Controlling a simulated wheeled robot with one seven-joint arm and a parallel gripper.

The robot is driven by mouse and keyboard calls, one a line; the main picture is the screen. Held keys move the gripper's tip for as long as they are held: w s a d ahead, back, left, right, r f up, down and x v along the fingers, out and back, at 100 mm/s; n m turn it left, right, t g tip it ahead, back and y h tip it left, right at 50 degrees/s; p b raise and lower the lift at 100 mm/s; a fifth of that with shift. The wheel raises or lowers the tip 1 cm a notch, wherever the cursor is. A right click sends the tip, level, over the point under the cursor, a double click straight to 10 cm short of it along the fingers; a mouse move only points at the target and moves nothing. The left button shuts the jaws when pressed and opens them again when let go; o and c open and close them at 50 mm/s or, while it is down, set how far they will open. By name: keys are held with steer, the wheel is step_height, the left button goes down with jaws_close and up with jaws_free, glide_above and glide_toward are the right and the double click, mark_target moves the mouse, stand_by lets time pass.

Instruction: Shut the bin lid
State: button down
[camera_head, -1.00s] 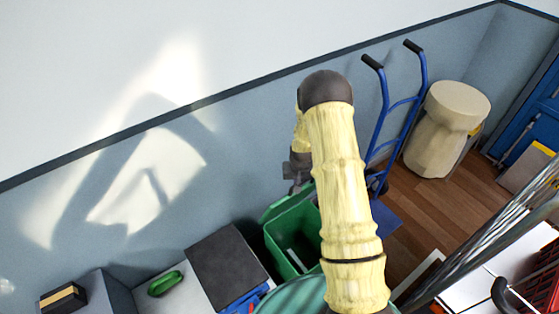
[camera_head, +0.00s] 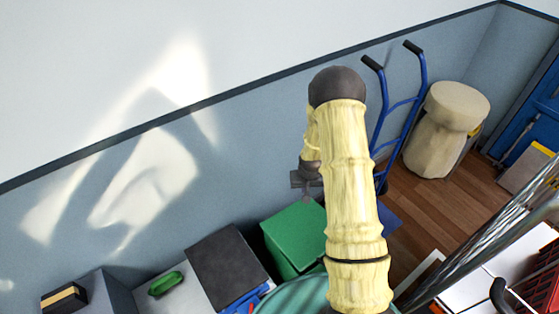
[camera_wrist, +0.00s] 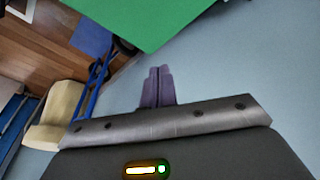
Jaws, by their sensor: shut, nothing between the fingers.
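The green bin (camera_head: 280,262) stands against the wall, left of my arm in the head view. Its green lid (camera_head: 293,231) lies flat over the top, and no opening shows. My arm hides the bin's right side. My gripper (camera_head: 306,193) is above the lid's far edge, near the wall, apart from the lid as far as I can see. In the wrist view the lid (camera_wrist: 150,18) fills the top, and my gripper (camera_wrist: 157,72) has its two fingers together, with nothing between them.
A blue hand truck (camera_head: 400,105) leans on the wall to the right, beside a beige column-like container (camera_head: 443,130). A dark box (camera_head: 227,265) and a green item (camera_head: 165,284) sit left of the bin. A metal rack (camera_head: 480,235) stands at right.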

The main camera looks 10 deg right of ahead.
step_height(320, 180, up, 7)
steer(key=p, duration=0.4)
steer(key=shift+r, duration=0.1)
stand_by(1.8)
steer(key=s+a+r, duration=0.2)
steer(key=s+r, duration=0.2)
steer(key=r, duration=0.4)
steer(key=s+a+r, duration=0.3)
steer(key=s+r, duration=0.1)
steer(key=r, duration=0.3)
steer(key=s+a+r+n, duration=0.1)
steer(key=s+a+r, duration=0.1)
steer(key=s+r, duration=0.6)
steer(key=s, duration=0.4)
steer(key=shift+s+a+n, duration=0.25)
steer(key=shift+s+n, duration=0.05)
